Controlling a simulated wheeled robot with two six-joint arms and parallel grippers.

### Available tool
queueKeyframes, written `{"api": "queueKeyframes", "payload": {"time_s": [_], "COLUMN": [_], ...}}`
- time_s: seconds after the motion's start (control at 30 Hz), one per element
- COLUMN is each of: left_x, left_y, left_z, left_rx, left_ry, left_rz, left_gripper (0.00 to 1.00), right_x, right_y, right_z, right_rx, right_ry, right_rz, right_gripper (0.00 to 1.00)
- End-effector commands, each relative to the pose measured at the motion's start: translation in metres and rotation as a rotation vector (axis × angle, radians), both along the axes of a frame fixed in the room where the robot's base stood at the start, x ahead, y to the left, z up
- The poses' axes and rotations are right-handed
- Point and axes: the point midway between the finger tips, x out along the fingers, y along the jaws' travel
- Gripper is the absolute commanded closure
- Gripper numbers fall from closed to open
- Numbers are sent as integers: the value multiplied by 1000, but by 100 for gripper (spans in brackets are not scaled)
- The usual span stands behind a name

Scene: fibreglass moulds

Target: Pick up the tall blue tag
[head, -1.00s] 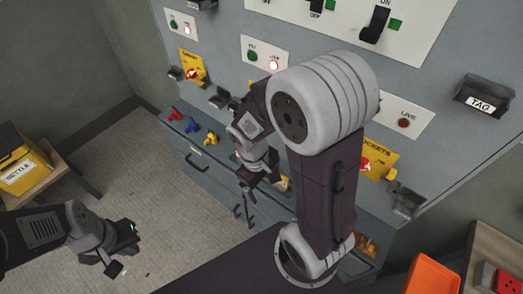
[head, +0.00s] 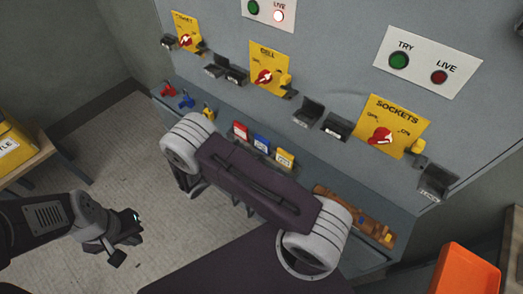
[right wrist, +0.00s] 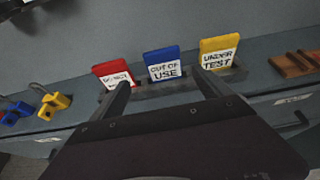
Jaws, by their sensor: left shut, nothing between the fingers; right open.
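The tall blue tag (head: 262,143) stands upright in the ledge of the grey cabinet, between a red tag (head: 240,131) and a yellow tag (head: 285,158). In the right wrist view the blue tag (right wrist: 163,64) reads "OUT OF USE". My right gripper (right wrist: 163,80) is open, with its two fingers pointing toward the blue tag, one to each side in the picture. I cannot tell whether they touch it. My arm hides this gripper in the head view. My left gripper (head: 127,239) is shut and empty, over the floor at the left.
Red, blue and yellow padlocks (head: 186,101) lie left of the tags. A wooden block (head: 345,212) lies right of them. Yellow switch plates (head: 393,127) and black holders (head: 308,112) stick out from the panel above. An orange tray (head: 467,272) is at the lower right.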

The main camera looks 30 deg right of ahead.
Motion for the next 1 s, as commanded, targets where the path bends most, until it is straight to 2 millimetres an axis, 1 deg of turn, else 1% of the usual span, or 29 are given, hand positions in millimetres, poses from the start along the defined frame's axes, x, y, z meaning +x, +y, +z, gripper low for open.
{"api": "queueKeyframes", "payload": {"time_s": [0.07,0.23,0.47,0.6,0.7,0.8,0.97,1.0], "left_x": [0,0,0,0,0,0,0,0], "left_y": [0,0,0,0,0,0,0,0], "left_z": [2,4,5,9,8,8,8,8], "left_rx": [0,0,0,0,0,0,0,0], "left_ry": [-1,-1,-1,-1,-1,0,0,0], "left_rz": [0,0,0,0,0,0,0,0], "left_gripper": [100,100,100,100,100,100,100,100], "right_x": [1,10,14,19,24,27,27,27], "right_y": [-5,-28,-40,-66,-78,-83,-83,-83], "right_z": [1,-9,-13,-16,-23,-26,-26,-26], "right_rx": [0,2,3,3,3,3,5,4], "right_ry": [0,0,0,1,0,0,0,0], "right_rz": [-4,-7,-7,-11,-9,-7,-5,-6], "right_gripper": [11,11,11,11,11,11,11,14]}}
